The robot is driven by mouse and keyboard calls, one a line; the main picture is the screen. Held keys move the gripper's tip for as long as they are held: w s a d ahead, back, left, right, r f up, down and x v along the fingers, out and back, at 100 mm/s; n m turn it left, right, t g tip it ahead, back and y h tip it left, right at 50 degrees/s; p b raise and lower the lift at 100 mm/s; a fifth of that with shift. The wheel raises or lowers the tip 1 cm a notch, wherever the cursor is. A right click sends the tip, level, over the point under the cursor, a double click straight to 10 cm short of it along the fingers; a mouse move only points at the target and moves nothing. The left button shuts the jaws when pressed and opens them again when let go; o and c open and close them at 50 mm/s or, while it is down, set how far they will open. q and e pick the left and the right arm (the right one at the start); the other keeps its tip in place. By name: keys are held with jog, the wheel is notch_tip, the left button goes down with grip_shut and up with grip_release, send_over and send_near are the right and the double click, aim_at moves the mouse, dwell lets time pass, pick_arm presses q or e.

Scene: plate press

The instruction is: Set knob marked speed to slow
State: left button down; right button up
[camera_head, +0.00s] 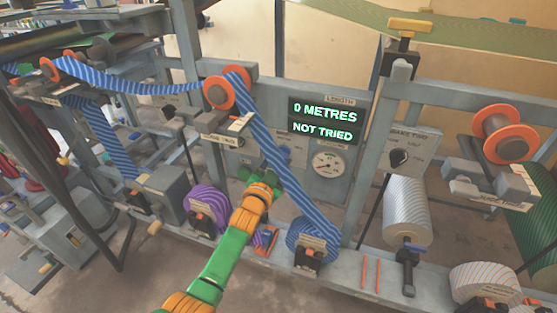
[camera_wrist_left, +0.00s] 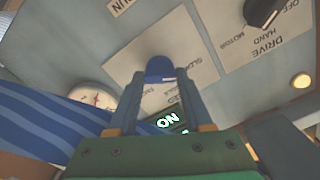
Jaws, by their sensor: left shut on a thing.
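The speed knob (camera_wrist_left: 160,67) is a blue knob on a pale plate (camera_wrist_left: 190,68) with lettering that appears upside down in the left wrist view. A word that looks like SLOW is to the right of the knob. My left gripper (camera_wrist_left: 161,76) is shut on the knob, one finger on each side. A pale mark shows on the knob's near end; its exact setting cannot be told. My right gripper is not in view.
A display (camera_head: 325,122) reads 0 METRES, NOT TRIED. A round dial (camera_head: 328,163) is below it. A black drive knob (camera_wrist_left: 262,12) is close by in the left wrist view. The ribbon runs past my left gripper to a blue roll (camera_head: 308,238) below.

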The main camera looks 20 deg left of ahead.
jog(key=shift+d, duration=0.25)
pick_arm(q)
jog(key=shift+c, duration=1.6)
grip_release()
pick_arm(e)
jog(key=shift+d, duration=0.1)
pick_arm(q)
jog(key=s+p, duration=0.2)
jog(key=s, duration=0.5)
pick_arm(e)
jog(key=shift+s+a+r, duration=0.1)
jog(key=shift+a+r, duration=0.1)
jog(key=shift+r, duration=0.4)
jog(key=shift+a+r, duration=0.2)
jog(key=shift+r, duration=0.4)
pick_arm(q)
jog(key=shift+s+a, duration=0.1)
